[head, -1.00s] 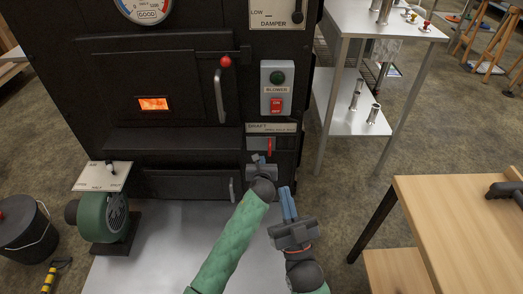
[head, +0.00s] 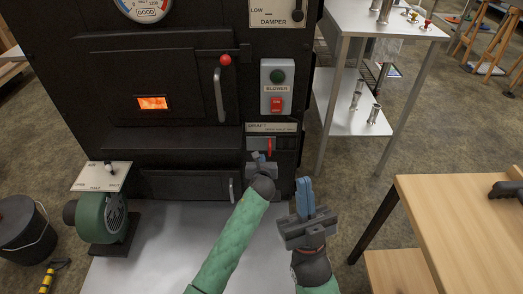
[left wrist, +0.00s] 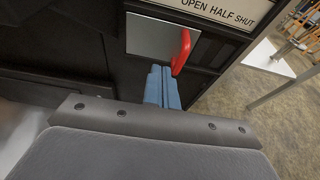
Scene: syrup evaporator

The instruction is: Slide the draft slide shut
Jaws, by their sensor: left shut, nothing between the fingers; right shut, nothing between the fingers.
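The draft slide is a grey plate (head: 258,143) with an upright red handle (head: 269,147), set in the black furnace front under the DRAFT label. The left wrist view shows the plate (left wrist: 158,38), the red handle (left wrist: 182,50) and a label (left wrist: 222,12) reading OPEN HALF SHUT. The handle stands near the OPEN end. My left gripper (head: 258,158) is shut and empty. Its blue fingertips (left wrist: 161,72) are just left of the handle's lower part; I cannot tell if they touch it. My right gripper (head: 304,184) is shut and empty, lower right of the slide.
The blower switch box (head: 278,87) is above the slide, and the fire door handle (head: 219,90) is up to its left. A steel table (head: 345,110) stands right of the furnace. A wooden table (head: 455,215) is at the right front.

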